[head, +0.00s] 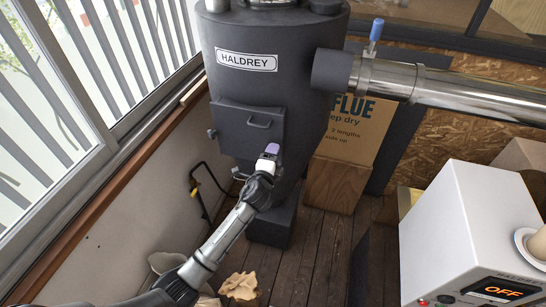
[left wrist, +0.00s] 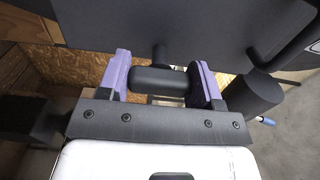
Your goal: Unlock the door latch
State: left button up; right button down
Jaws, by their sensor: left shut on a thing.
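The dark roaster's small door (head: 237,131) is closed as far as I can see, with a bar handle (head: 260,124) near its upper middle. The handle also shows at the upper right of the left wrist view (left wrist: 285,28). My left gripper (head: 270,150) is at the door's lower right. In the left wrist view its purple-padded fingers (left wrist: 160,82) are shut on a short dark rounded grip, which seems to be the door latch (left wrist: 158,80). A dark post joins this latch towards the door. In the head view the gripper hides the latch. My right gripper is out of view.
A metal flue pipe (head: 430,84) runs right from the roaster body (head: 275,60). A white machine (head: 470,215) with an "OFF" display stands at the right. A window wall is at the left. The plank floor (head: 325,245) is partly clear.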

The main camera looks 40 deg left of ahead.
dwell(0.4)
pick_arm(q)
jog(key=o, duration=0.9)
jog(key=b+v, duration=0.1)
jog(key=v, duration=1.2)
jog(key=shift+s+d, duration=0.15)
jog(key=shift+s, duration=0.2)
